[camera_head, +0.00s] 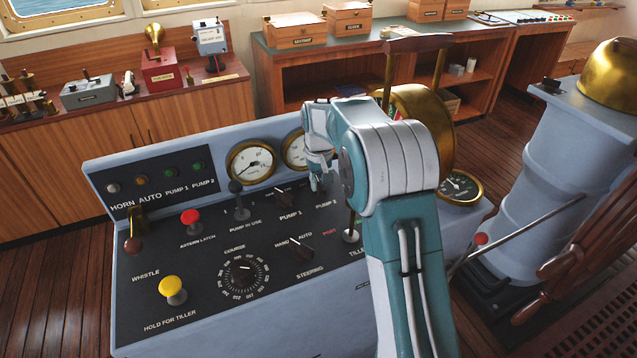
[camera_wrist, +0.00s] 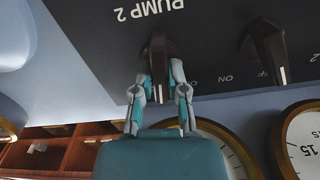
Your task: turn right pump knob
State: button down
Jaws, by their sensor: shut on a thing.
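The right pump knob (camera_wrist: 157,52), dark with a pale pointer mark, stands on the black panel by the upside-down "PUMP 2" label in the wrist view. My gripper (camera_wrist: 159,90) is shut on it, one finger on each side. In the head view my gripper (camera_head: 318,184) reaches down to the panel above "PUMP 2", and my arm and gripper mostly hide that knob. The left pump knob (camera_head: 283,194) is beside it above "PUMP 1" and also shows in the wrist view (camera_wrist: 266,48), apart from my fingers.
Round brass gauges (camera_head: 251,162) stand behind the knobs. A black-topped lever (camera_head: 237,198), a red knob (camera_head: 191,219), a yellow knob (camera_head: 171,289) and a steering knob (camera_head: 298,248) are on the console. A brass wheel housing (camera_head: 424,112) rises close beyond my arm.

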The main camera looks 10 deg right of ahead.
aim_at(318, 182)
jog(key=shift+f+m, duration=0.15)
jog(key=shift+m, duration=2.05)
jog(key=shift+s, duration=0.1)
jog(key=c, duration=0.7)
grip_release()
jog(key=shift+o, duration=0.2)
notch_tip(318, 182, up, 12)
